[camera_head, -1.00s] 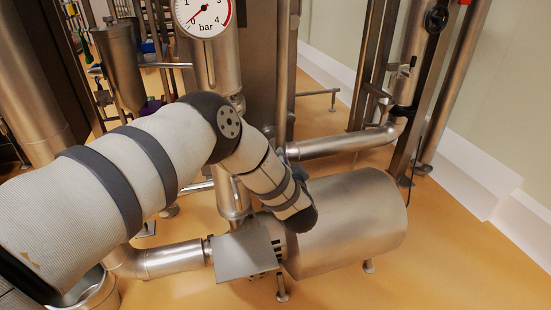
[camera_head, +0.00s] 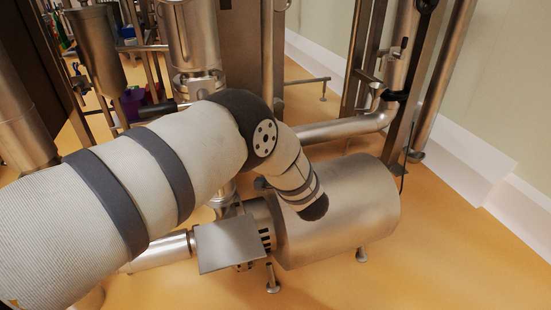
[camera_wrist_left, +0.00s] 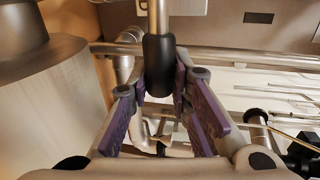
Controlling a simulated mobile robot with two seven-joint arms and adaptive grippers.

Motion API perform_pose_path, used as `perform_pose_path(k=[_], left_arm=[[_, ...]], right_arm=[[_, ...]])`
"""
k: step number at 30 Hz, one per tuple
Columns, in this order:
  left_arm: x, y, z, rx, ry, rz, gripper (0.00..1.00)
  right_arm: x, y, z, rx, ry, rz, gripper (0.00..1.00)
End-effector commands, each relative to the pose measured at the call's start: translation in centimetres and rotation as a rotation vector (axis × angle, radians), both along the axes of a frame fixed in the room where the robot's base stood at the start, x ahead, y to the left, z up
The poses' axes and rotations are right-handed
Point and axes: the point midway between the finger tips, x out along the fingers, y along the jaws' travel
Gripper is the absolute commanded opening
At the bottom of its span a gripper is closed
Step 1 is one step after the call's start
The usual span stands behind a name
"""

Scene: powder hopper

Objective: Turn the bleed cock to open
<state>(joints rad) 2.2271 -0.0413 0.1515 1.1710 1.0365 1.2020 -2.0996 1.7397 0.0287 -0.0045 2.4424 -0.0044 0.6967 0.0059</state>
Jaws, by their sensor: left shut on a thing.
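In the left wrist view, a metal lever with a thick black grip (camera_wrist_left: 159,65) comes down from the top. I take it for the bleed cock's handle; the cock's body does not show there. My left gripper (camera_wrist_left: 163,88), with purple pads, is shut on this grip, with pads on both sides of it. In the head view my left arm crosses from the left and bends down in front of the silver motor housing (camera_head: 345,215); its gripper is hidden. My right gripper is in neither view.
A grey terminal box (camera_head: 230,246) sits at the motor's left end. A horizontal pipe (camera_head: 345,128) runs behind the motor to upright pipes at the right. A steel vessel (camera_head: 190,35) stands behind my arm. Open orange floor (camera_head: 440,265) lies at the lower right.

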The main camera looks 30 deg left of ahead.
Motion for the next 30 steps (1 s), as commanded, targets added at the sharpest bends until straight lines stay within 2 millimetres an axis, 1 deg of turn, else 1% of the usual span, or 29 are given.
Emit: perform_pose_path(k=[1,4,23,24,26,27,30], left_arm=[[-0.17,0.03,-0.64,0.012,0.023,0.000,0.00],[-0.25,0.09,-0.86,0.032,0.048,0.001,0.00],[-0.55,0.11,-1.53,0.050,0.088,0.001,0.00],[-0.55,0.10,-1.54,0.050,0.088,0.001,0.21],[-0.55,0.10,-1.54,0.049,0.088,0.001,0.35],[-0.54,0.11,-1.53,0.049,0.087,0.001,0.40],[-0.46,0.12,-1.38,0.050,0.084,0.001,0.40]], right_arm=[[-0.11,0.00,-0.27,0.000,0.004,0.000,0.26],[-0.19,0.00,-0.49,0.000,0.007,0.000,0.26],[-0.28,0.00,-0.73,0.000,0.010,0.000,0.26],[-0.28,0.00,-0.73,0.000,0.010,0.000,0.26],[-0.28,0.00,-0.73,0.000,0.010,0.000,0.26],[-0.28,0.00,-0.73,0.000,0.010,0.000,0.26],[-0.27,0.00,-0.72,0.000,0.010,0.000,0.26]])
